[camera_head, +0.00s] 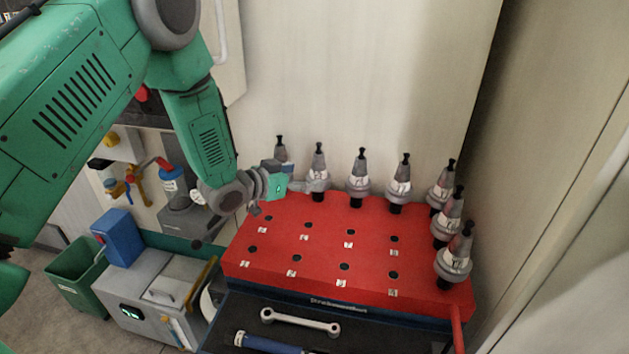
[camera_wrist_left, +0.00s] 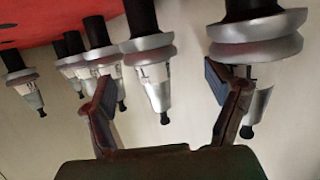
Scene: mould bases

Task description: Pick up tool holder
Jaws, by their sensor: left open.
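Grey cone-shaped tool holders with black tips stand upright along the back and right edges of the red block (camera_head: 318,240). My left gripper (camera_head: 284,184) is open at the block's back left, between the leftmost tool holder (camera_head: 280,152) and the second tool holder (camera_head: 317,172). The gripper partly hides the leftmost one. In the wrist view, which looks upside down, the open fingers (camera_wrist_left: 160,80) hold nothing. One tool holder (camera_wrist_left: 148,62) shows between them. A larger, nearer one (camera_wrist_left: 262,45) is partly covered by the right finger; contact cannot be told. My right gripper is out of view.
The red block's top has several empty holes with small labels. A wrench (camera_head: 300,321) and a blue-handled tool (camera_head: 265,343) lie in front below it. A wall stands close behind. A grey machine (camera_head: 150,295), a blue box (camera_head: 118,238) and a green bin (camera_head: 75,275) are at left.

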